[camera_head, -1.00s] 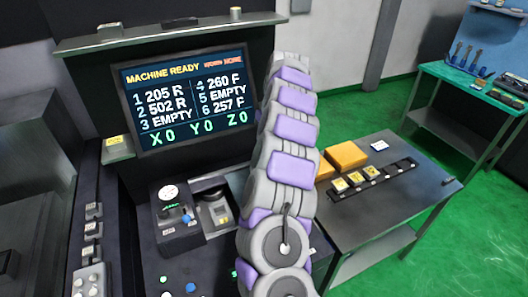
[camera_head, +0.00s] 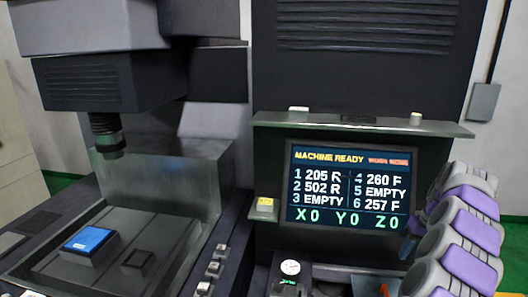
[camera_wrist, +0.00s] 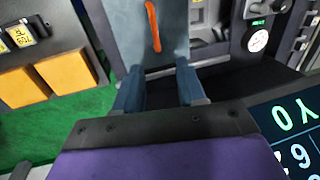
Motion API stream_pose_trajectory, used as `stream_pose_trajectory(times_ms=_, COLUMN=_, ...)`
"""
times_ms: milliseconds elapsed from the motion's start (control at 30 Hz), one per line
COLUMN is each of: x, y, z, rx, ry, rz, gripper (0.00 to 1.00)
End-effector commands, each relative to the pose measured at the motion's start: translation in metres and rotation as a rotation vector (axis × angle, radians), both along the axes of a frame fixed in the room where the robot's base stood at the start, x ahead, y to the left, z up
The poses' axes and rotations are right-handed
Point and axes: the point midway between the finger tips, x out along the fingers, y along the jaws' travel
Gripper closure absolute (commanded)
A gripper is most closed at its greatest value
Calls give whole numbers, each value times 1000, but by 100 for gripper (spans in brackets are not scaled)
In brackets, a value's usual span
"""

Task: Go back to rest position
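My gripper (camera_wrist: 160,84) shows in the wrist view with its two dark blue fingers apart and nothing held between them. In the head view my grey and purple arm is at the lower right, and a dark blue part of the gripper (camera_head: 409,247) is in front of the machine screen's lower right corner. The machine screen (camera_head: 348,158) reads MACHINE READY with X0 Y0 Z0. It also shows at the right of the wrist view (camera_wrist: 292,140).
The erosion machine's dark head (camera_head: 108,82) hangs over a worktable with a blue-topped block (camera_head: 88,243) at left. A round gauge (camera_head: 290,267) stands below the screen. A shelf (camera_head: 355,124) juts out above the screen.

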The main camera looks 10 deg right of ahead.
Motion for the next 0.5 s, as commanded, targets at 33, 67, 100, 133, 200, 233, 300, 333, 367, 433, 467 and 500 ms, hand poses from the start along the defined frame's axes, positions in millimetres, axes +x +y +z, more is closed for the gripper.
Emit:
stream_pose_trajectory(times_ms=33, x=2, y=11, z=3, rx=6, ry=-3, rz=18, gripper=60)
stream_pose_trajectory(times_ms=67, x=2, y=19, z=6, rx=11, ry=-4, rz=28, gripper=60)
stream_pose_trajectory(times_ms=100, x=3, y=30, z=10, rx=18, ry=-8, rz=43, gripper=60)
stream_pose_trajectory(times_ms=133, x=4, y=39, z=13, rx=21, ry=-10, rz=56, gripper=60)
stream_pose_trajectory(times_ms=200, x=4, y=63, z=19, rx=32, ry=-11, rz=89, gripper=60)
stream_pose_trajectory(times_ms=233, x=4, y=72, z=23, rx=34, ry=-14, rz=101, gripper=60)
stream_pose_trajectory(times_ms=300, x=3, y=94, z=29, rx=38, ry=-16, rz=131, gripper=60)
stream_pose_trajectory(times_ms=333, x=1, y=103, z=31, rx=42, ry=-16, rz=143, gripper=60)
stream_pose_trajectory(times_ms=367, x=0, y=112, z=34, rx=42, ry=-18, rz=154, gripper=60)
stream_pose_trajectory(times_ms=433, x=-5, y=133, z=39, rx=46, ry=-16, rz=182, gripper=60)
stream_pose_trajectory(times_ms=467, x=-8, y=142, z=41, rx=47, ry=-13, rz=194, gripper=60)
stream_pose_trajectory(times_ms=500, x=-12, y=153, z=45, rx=48, ry=-13, rz=208, gripper=60)
